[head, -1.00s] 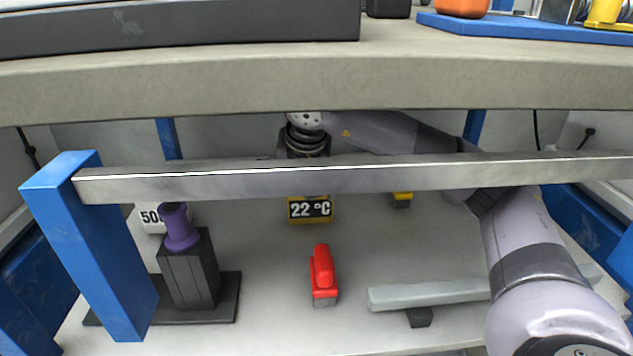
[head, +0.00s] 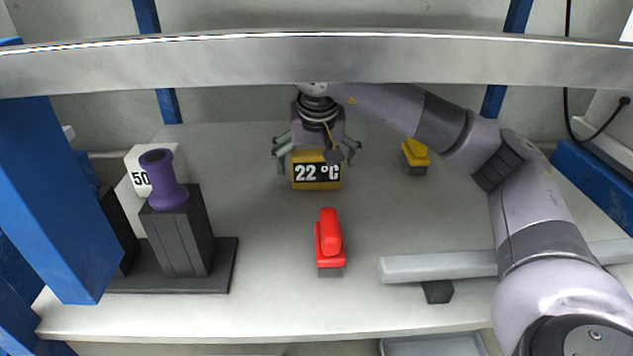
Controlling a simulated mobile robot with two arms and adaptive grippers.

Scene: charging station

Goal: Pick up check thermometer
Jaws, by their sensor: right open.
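The thermometer (head: 317,174) is a small yellow box with a black display reading "22 °C". It stands on the white lower shelf in the middle of the head view. My right gripper (head: 318,158) is directly above and behind it, pointing down, with its fingers spread to the left and right of the box. It is open; whether any finger touches the box I cannot tell. My left gripper is not in view.
A red object (head: 329,243) stands in front of the thermometer. A dark block with a purple knob (head: 165,180) is at left, a small yellow-black object (head: 415,157) at right. A grey bar (head: 440,266) lies front right. A metal rail (head: 300,62) crosses above.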

